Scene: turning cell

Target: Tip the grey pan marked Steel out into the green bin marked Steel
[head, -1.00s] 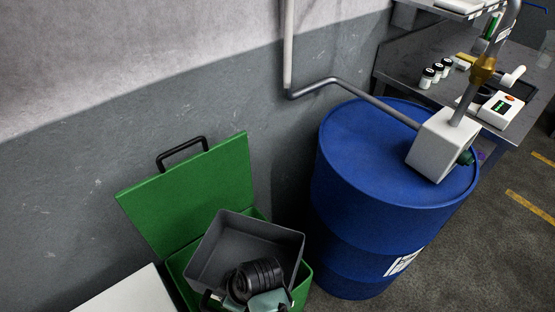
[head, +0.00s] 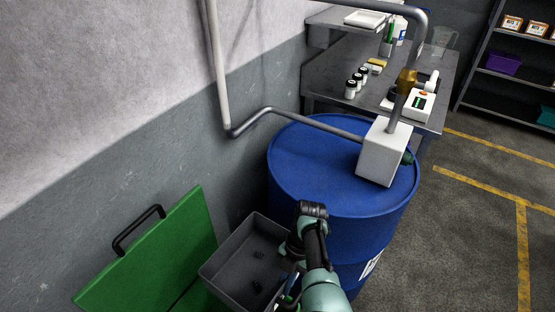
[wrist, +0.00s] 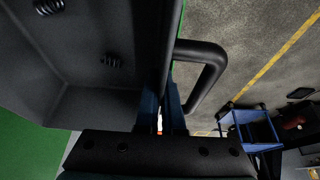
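The grey pan (head: 223,271) is an open square tray in the lower middle of the head view, with a few small dark coils (head: 258,255) inside. It is held up beside the blue drum, at the right of the green bin's raised lid (head: 150,258). Most of the bin's body is out of frame or hidden. My gripper (wrist: 162,108) is shut at the pan's handle side; the exact contact is dark. No Steel marking is readable.
The blue drum (head: 310,170) with a white pump box (head: 383,152) and grey pipe stands close to the pan's right. A grey wall is behind. A workbench (head: 340,75) and shelves are farther back. A blue cart (wrist: 255,130) shows in the wrist view.

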